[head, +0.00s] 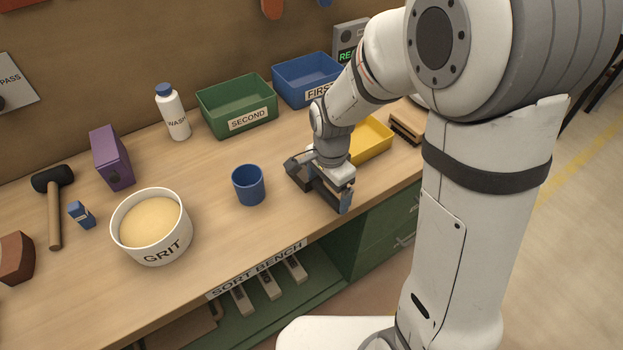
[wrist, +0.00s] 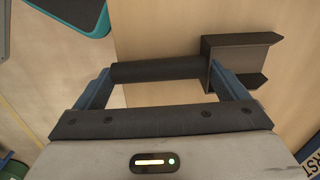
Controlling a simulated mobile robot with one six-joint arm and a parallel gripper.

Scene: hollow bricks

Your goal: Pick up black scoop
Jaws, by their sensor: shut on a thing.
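The black scoop (wrist: 240,60) shows in the wrist view, with its angular pan at the right and its round dark handle running left across the space between my blue fingers. My gripper (wrist: 160,78) is shut on the scoop, one finger at each end of the handle. In the head view my gripper (head: 322,188) points down at the bench's front edge, right of the blue cup. There the scoop is hard to tell from the dark gripper parts. I cannot tell whether the scoop touches the bench.
The blue cup (head: 248,185) and white GRIT tub (head: 152,227) stand left of my gripper. A yellow tray (head: 371,140) is close behind it. The green SECOND bin (head: 237,105) and blue FIRST bin (head: 306,80) stand at the back. Bare bench lies between cup and green bin.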

